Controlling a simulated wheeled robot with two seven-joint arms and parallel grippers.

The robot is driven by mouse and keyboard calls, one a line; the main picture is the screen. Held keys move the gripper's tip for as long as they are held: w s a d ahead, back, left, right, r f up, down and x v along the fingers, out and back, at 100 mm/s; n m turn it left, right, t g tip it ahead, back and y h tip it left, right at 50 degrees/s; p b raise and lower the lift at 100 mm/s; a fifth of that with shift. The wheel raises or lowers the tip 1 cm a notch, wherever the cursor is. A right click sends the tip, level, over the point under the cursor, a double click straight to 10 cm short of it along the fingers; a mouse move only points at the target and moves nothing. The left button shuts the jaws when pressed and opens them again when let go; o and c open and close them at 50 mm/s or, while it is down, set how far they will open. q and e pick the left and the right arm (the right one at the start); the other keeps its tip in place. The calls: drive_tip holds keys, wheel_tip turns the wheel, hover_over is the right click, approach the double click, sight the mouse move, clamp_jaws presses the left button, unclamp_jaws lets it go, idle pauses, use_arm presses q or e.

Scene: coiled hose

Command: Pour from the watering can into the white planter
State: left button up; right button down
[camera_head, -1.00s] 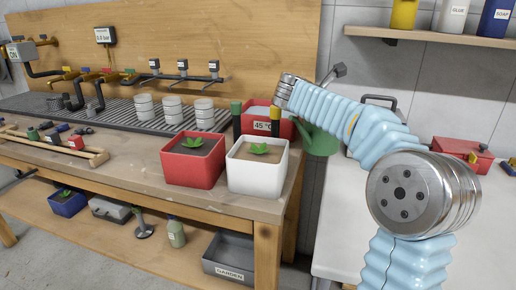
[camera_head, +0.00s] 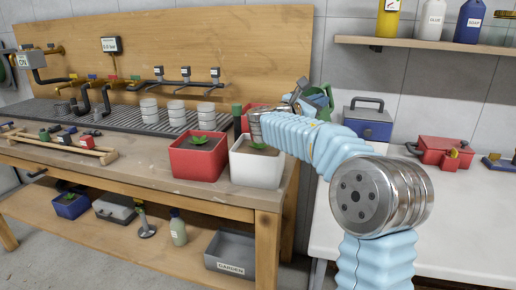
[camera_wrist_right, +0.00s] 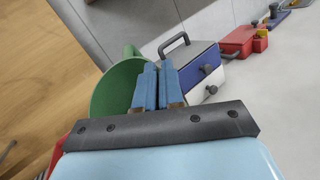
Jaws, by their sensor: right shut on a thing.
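The green watering can (camera_head: 322,97) is raised in the air, behind and to the right of the white planter (camera_head: 256,168). My right arm and wrist hide part of it. My right gripper (camera_head: 300,90) holds it. In the right wrist view, the blue fingers of my right gripper (camera_wrist_right: 158,84) are together beside the green can body (camera_wrist_right: 112,92). The white planter stands at the bench's right front corner with soil and a green plant in it. My right forearm passes close above its right rim. Whether the can is tilted is hard to tell. My left gripper is out of view.
A red planter (camera_head: 197,158) stands directly left of the white one. White pots (camera_head: 177,114) stand on the rack behind. A blue toolbox (camera_head: 369,121) and a red box (camera_head: 444,151) are on the white table (camera_head: 470,220) at right.

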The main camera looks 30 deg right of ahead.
drive_tip(key=shift+w+f, duration=0.1)
drive_tip(key=shift+w, duration=0.05)
drive_tip(key=shift+a+r+h, duration=0.2)
drive_tip(key=shift+a+h, duration=0.1)
drive_tip(key=shift+a, duration=0.05)
drive_tip(key=shift+s+a+r+h+b, duration=0.25)
drive_tip(key=shift+a+b, duration=0.25)
drive_tip(key=shift+b, duration=0.35)
drive_tip(key=shift+a+r+h+b, duration=0.55)
drive_tip(key=shift+a+b, duration=0.35)
drive_tip(key=shift+b, duration=0.05)
drive_tip(key=shift+s+a+r+t+h+b, duration=0.15)
drive_tip(key=shift+a+r+h+b, duration=0.25)
drive_tip(key=shift+b, duration=0.3)
drive_tip(key=shift+a+r+t+h+b, duration=0.2)
drive_tip(key=shift+a+h+b, duration=0.25)
drive_tip(key=shift+b, duration=0.25)
idle(1.6)
